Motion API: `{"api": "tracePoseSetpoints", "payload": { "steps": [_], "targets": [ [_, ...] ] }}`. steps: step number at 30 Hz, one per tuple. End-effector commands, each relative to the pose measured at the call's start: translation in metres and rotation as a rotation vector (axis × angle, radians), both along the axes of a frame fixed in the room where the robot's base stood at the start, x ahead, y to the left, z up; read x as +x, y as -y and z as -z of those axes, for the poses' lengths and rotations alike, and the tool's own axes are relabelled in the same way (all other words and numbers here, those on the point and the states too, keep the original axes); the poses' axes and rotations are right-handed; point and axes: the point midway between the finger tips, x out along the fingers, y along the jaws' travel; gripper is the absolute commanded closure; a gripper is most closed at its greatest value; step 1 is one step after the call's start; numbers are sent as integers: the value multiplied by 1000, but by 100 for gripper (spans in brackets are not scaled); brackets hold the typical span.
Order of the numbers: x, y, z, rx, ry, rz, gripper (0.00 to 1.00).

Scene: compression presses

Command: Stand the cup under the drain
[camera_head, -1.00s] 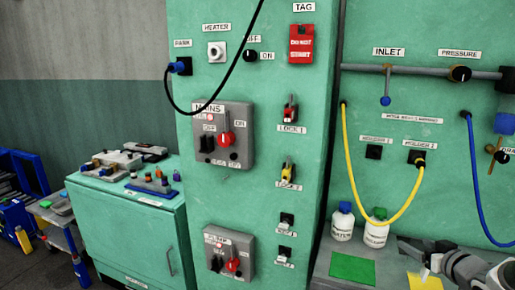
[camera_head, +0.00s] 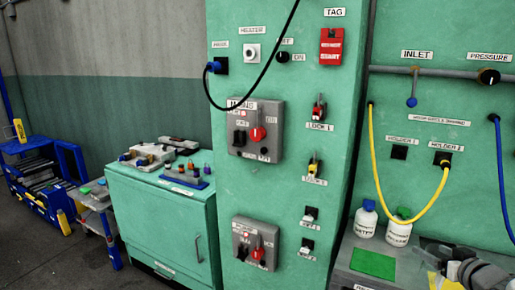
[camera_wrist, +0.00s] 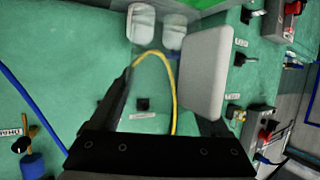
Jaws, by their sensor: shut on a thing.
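My gripper (camera_head: 447,262) is at the lower right of the head view, over the right-hand bench. In the wrist view my gripper (camera_wrist: 158,75) has its dark fingers reaching up into the picture. A pale grey tapered thing, seemingly the cup (camera_wrist: 205,75), is at the right finger and hides its tip. I take it as held, though the contact is not clear. The drain valve (camera_wrist: 22,143) with an orange handle and a blue part below it shows at the lower left of the wrist view, apart from the cup. The drain is outside the head view now.
Two white bottles (camera_head: 365,220) stand at the back of the bench, near a green mat (camera_head: 373,263). A yellow cable (camera_head: 420,208) and a blue cable (camera_head: 501,170) hang on the green panel. A green cabinet (camera_head: 150,225) stands at the left.

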Motion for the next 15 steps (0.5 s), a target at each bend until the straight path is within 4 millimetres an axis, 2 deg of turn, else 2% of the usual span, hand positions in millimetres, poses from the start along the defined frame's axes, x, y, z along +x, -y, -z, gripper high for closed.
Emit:
{"api": "tracePoseSetpoints", "payload": {
  "steps": [5,8,15],
  "targets": [
    [27,-47,-12,3,7,-63,74],
    [43,-83,-19,6,10,-107,74],
    [72,-192,-38,9,11,-237,74]
  ]
}}
